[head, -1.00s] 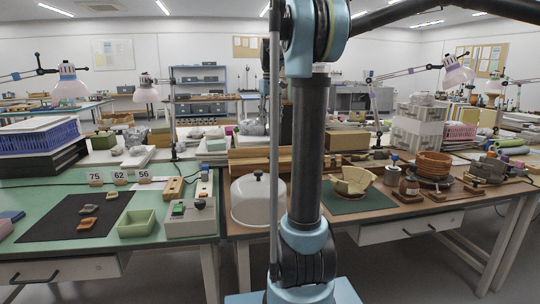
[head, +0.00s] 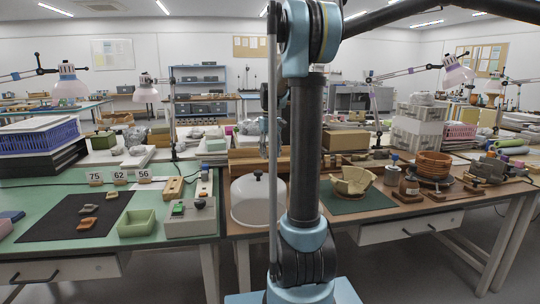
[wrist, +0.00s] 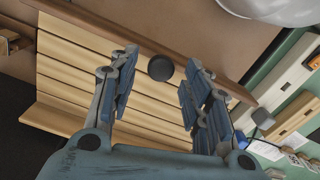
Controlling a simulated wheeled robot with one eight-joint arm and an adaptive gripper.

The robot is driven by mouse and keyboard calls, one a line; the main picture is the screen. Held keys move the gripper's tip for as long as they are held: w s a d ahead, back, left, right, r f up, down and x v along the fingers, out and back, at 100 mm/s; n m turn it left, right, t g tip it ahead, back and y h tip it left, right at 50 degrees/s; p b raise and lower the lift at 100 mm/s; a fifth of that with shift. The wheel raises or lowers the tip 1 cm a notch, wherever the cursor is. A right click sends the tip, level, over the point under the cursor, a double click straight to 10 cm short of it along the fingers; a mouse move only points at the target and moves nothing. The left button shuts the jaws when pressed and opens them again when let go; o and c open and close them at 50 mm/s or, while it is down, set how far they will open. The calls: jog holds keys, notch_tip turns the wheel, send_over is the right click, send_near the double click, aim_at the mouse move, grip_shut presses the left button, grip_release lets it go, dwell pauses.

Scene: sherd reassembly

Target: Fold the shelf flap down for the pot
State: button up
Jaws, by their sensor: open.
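The shelf flap appears to be the pale slatted wooden panel (wrist: 85,75) filling the left and middle of the wrist view, with a darker brown rail (wrist: 110,24) along its upper edge. A round black knob (wrist: 160,67) shows near that rail. My gripper (wrist: 162,72) is open, and the knob appears between its fingertips; whether they touch it I cannot tell. In the head view the wooden shelf (head: 245,160) stands at the back of the brown bench, partly hidden by my arm. A pale broken pot (head: 352,180) sits on a dark green mat (head: 340,206).
A white dome cover (head: 250,205) stands in front of the shelf; its edge also shows in the wrist view (wrist: 275,8). A grey control box (head: 191,222) is on the green table at left. Brown bowls (head: 434,165) and wooden stands are at right.

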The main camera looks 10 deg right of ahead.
jog(key=shift+f, duration=0.35)
jog(key=shift+c, duration=0.3)
grip_shut()
jog(key=shift+s+d, duration=0.1)
